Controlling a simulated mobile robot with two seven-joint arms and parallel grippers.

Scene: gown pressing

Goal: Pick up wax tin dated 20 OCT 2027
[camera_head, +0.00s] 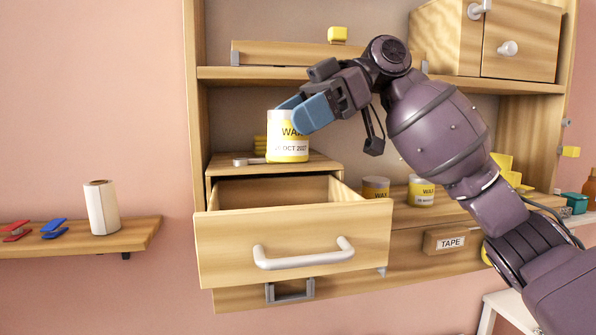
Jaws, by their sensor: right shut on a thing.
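A wax tin (287,145), white and yellow, shows "WAX" and a date ending "OCT 2027"; the start of the date is hard to read. It is upright at the top of a small wooden drawer box. My right gripper (303,110) reaches in from the right, its blue fingers shut on the tin's upper part. I cannot tell whether the tin's base touches the box top. Two more wax tins stand on the shelf to the right, one darker (375,188) and one paler (421,191); their dates are too small to read. My left gripper is not in view.
An open drawer (295,240) juts out below the held tin and looks empty. A shelf board (380,74) runs above, with a wooden cabinet (487,40) at right. A left shelf (140,233) holds a white roll (101,208) and clips.

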